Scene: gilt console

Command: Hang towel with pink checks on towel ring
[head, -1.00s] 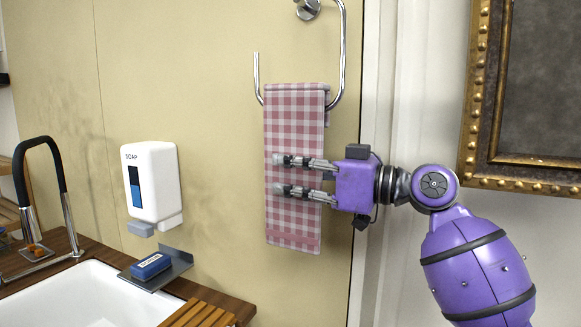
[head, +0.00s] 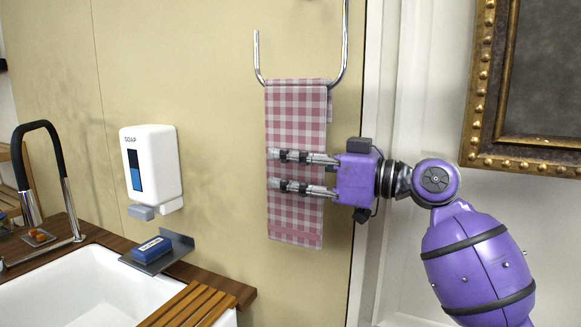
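The pink-and-white checked towel (head: 293,128) hangs down over the lower bar of the chrome towel ring (head: 345,45) on the wall. Its top edge is level with the bar and hides most of it. A narrow strip of the towel's rear layer shows at the right, below the bar. My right gripper (head: 272,171) comes from the right, its two fingers crossing in front of the towel's middle. The fingers are apart, with towel visible between them. Whether they touch the cloth cannot be told. My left gripper is not in view.
A white soap dispenser (head: 150,165) is on the wall at left. Below it are a blue soap block (head: 152,249) on a dark shelf, a white sink (head: 90,285) and a black faucet (head: 38,127). A gilt picture frame (head: 478,110) hangs at the right.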

